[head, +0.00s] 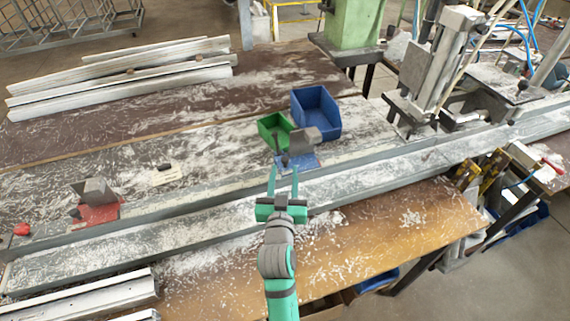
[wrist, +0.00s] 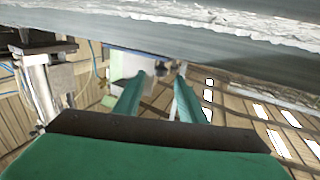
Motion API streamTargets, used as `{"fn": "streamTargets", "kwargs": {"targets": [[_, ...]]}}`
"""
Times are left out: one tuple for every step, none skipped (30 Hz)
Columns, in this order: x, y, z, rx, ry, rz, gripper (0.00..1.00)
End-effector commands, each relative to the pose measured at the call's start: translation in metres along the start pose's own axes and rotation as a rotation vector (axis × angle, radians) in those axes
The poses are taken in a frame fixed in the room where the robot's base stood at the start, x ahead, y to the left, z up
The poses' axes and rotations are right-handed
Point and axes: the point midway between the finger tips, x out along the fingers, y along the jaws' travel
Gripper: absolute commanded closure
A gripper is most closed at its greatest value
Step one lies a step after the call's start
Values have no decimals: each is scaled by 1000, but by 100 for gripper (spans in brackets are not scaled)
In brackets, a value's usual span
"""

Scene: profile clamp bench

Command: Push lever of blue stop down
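The blue stop (head: 308,161) sits on the rail bench right of centre in the head view. It has a blue base, a grey block on top, and a thin dark upright part at its left that may be the lever. My gripper (head: 284,172) is open and empty, its two green fingers apart, just in front of and slightly left of the blue stop. I cannot tell whether a finger touches it. In the wrist view the gripper (wrist: 160,72) also shows open with nothing between the fingers. I cannot make out the blue stop there.
A green bin (head: 274,131) and a larger blue bin (head: 316,113) stand behind the blue stop. A red stop (head: 99,212) with a grey block sits at the left. A long metal rail (head: 190,226) runs across the bench, with shavings around. A clamp machine (head: 436,70) stands at the right.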

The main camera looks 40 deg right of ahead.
Motion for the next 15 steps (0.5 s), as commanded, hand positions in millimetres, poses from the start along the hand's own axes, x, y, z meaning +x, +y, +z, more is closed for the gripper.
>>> {"fn": "streamTargets", "kwargs": {"targets": [[-10,0,1,-1,-1,-2,63],[-14,0,1,-1,-1,-2,63],[-20,0,0,-2,-1,-1,63],[-24,0,0,0,0,-1,63],[-28,0,1,0,-1,-2,63],[-33,0,1,-1,-1,-2,63],[-36,0,0,-1,0,-1,63],[-38,0,0,0,0,-1,63],[-41,0,1,1,-1,-1,63],[-43,0,0,1,-1,-1,63],[-44,0,0,1,0,-1,63],[-46,0,0,1,0,-1,63],[-47,0,0,1,0,0,63],[-47,0,0,1,0,0,63],[-48,0,0,1,0,0,63]]}}
